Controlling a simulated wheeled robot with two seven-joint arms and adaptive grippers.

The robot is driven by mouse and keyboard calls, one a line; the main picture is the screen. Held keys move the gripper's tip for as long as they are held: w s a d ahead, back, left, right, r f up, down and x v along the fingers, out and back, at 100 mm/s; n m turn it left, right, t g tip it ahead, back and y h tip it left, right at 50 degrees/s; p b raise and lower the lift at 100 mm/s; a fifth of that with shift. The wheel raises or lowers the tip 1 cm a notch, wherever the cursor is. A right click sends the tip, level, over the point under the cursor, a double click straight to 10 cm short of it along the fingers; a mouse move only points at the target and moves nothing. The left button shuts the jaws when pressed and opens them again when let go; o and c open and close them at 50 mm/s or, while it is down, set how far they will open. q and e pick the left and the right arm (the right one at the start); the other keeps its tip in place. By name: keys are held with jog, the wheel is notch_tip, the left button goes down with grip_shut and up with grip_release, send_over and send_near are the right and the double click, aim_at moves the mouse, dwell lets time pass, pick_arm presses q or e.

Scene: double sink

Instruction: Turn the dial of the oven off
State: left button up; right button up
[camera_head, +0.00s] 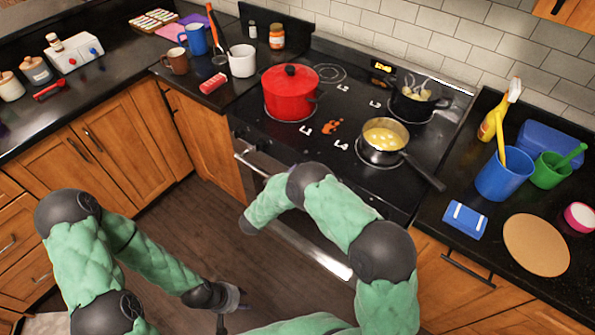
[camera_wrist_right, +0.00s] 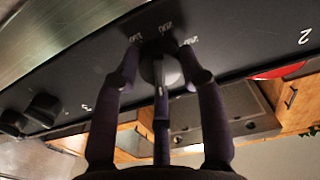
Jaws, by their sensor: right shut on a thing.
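The oven dial (camera_wrist_right: 150,72) shows in the right wrist view, on the dark control panel (camera_wrist_right: 90,70), with printed numbers around it. My right gripper (camera_wrist_right: 162,55) has its fingers around this dial and is shut on it. In the head view my right arm reaches to the left front of the oven (camera_head: 340,175), and the dial and fingertips cannot be made out there. My left gripper (camera_head: 230,300) hangs low over the floor, apart from the oven, with its fingers apart and nothing seen between them.
Two more dials (camera_wrist_right: 45,107) sit along the same panel. The stovetop carries a red pot (camera_head: 291,98), a saucepan (camera_head: 380,155) with its handle past the front edge, and a dark pot (camera_head: 412,108). The oven handle bar (camera_head: 312,250) runs below. Counters stand on both sides.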

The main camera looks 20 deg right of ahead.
jog(key=shift+w+r+n+p, duration=0.15)
jog(key=shift+n+p, duration=0.55)
jog(key=shift+n, duration=1.4)
jog(key=shift+r, duration=0.1)
jog(key=o, duration=1.1)
jog(key=shift+o, duration=0.2)
jog(key=shift+a, duration=0.1)
jog(key=v, duration=1.2)
